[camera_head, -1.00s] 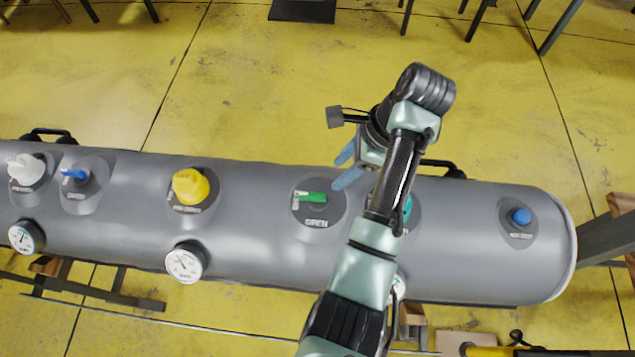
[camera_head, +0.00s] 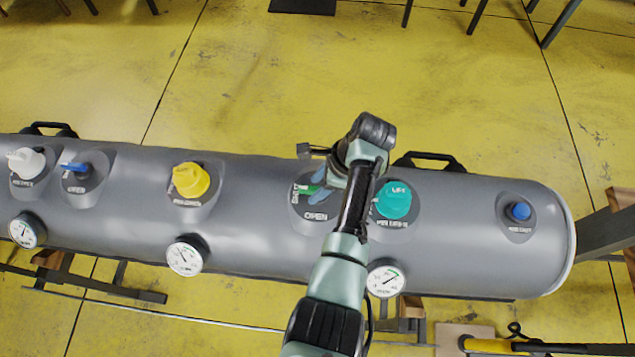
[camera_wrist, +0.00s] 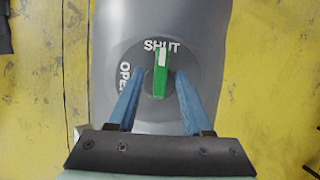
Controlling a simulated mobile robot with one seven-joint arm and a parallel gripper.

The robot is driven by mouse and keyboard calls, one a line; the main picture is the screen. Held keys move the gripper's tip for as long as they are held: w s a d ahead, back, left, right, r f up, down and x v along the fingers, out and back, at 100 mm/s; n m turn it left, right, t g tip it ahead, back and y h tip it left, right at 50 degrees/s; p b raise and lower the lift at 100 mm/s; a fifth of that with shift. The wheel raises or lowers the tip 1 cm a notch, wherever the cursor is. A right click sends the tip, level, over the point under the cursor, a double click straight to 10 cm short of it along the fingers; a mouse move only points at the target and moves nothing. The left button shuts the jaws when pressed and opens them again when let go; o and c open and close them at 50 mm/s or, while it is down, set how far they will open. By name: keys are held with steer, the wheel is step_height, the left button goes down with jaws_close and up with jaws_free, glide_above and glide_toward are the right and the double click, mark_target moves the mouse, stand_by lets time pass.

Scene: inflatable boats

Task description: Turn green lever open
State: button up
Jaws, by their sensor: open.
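The green lever (camera_wrist: 159,80) stands on a round dark plate (camera_wrist: 146,105) marked SHUT and OPEN on the grey tube. In the wrist view its white-marked end points at the word SHUT. My gripper (camera_wrist: 160,75) is open, with one blue finger on each side of the lever and a visible gap on both sides. In the head view my gripper (camera_head: 316,184) is over the lever (camera_head: 308,190), which is partly hidden by the fingers and wrist. I cannot tell the height of the fingertips above the plate.
The grey inflatable tube (camera_head: 260,240) runs across the view. A teal valve (camera_head: 394,200) stands close to the right of my arm, with a gauge (camera_head: 386,279) below it. A yellow valve (camera_head: 190,180) is to the left. A black handle (camera_head: 430,160) sticks up behind.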

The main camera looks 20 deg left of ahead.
jaws_close()
steer(key=shift+n, duration=0.3)
steer(key=n+g+b, duration=0.1)
steer(key=n, duration=0.2)
steer(key=shift+n+g+h+b, duration=0.3)
steer(key=shift+n+h+b, duration=0.1)
steer(key=n+g+h+b, duration=0.1)
steer(key=n+b, duration=0.1)
steer(key=n, duration=0.2)
steer(key=shift+f+n, duration=0.1)
steer(key=shift+n, duration=0.2)
steer(key=n+h+b, duration=0.1)
steer(key=n, duration=0.3)
steer(key=shift+g+h+b, duration=0.3)
steer(key=shift+h+b, duration=0.1)
steer(key=shift+d+n+h+b, duration=0.15)
steer(key=shift+n+h, duration=0.3)
steer(key=shift+n, duration=0.8)
steer(key=shift+a+n+h+b, duration=0.15)
steer(key=shift+n+h, duration=0.3)
steer(key=shift+n, duration=0.8)
steer(key=shift+d, duration=0.15)
